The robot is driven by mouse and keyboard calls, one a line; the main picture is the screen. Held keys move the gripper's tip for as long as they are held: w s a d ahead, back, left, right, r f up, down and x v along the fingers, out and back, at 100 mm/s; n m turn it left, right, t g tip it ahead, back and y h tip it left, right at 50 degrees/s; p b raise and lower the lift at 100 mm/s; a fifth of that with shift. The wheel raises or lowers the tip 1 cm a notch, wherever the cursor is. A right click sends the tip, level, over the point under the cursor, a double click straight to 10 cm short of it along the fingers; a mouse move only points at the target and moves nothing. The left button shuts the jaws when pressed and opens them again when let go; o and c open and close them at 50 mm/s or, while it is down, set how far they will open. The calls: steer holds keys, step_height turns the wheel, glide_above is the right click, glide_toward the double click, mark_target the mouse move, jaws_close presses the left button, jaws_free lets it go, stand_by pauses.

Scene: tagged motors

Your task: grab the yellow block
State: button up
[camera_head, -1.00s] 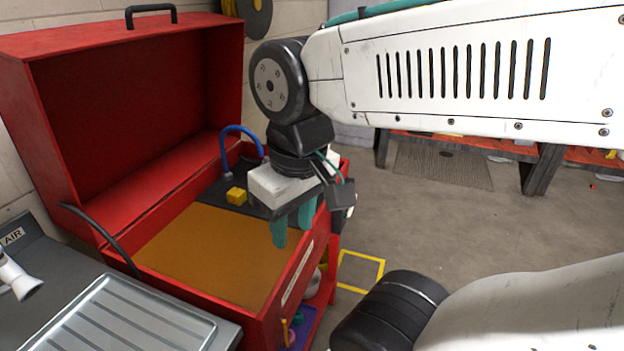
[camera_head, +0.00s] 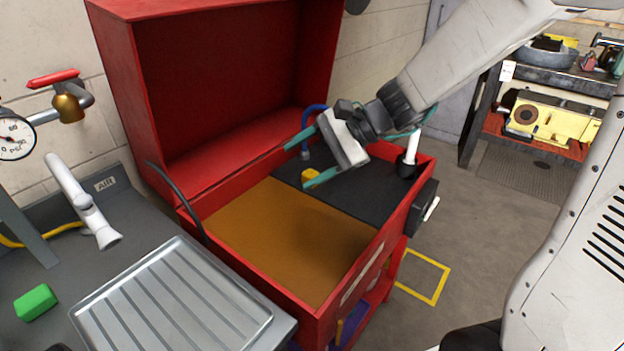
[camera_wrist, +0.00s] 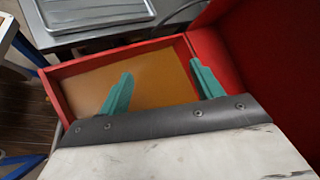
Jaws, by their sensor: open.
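The yellow block (camera_head: 310,176) sits on the black mat in the far part of the red box, partly hidden behind one finger of my gripper. My gripper (camera_head: 297,163) is over the box, its two teal fingers spread wide and pointing left. The near finger's tip looks close to the block in the head view; I cannot tell whether they touch. In the wrist view the open fingers of my gripper (camera_wrist: 165,88) show with nothing between them but the box's brown floor, and the yellow block is not visible.
The red box (camera_head: 232,290) has a raised lid (camera_head: 215,85) behind my gripper and low walls around. A white-topped post (camera_head: 411,150) stands in its right corner, a blue hose (camera_head: 308,125) at the back. A metal tray (camera_head: 170,305) and green block (camera_head: 36,302) lie left.

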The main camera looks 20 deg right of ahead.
steer(key=w+d+f+m+t, duration=0.25)
steer(key=w+f+m, duration=0.3)
steer(key=w, duration=0.35)
steer(key=m+t+h, duration=0.4)
steer(key=m+t, duration=0.3)
steer(key=m, duration=0.6)
glide_toward(311, 173)
steer(key=shift+n+g+x, duration=0.25)
steer(key=shift+x, duration=0.95)
steer(key=x, duration=0.7)
steer(key=shift+s+d+f, duration=0.1)
steer(key=shift+f, duration=0.3)
steer(key=shift+w+a+f, duration=0.1)
steer(key=shift+w+a, duration=0.1)
steer(key=shift+w, duration=0.1)
jaws_close()
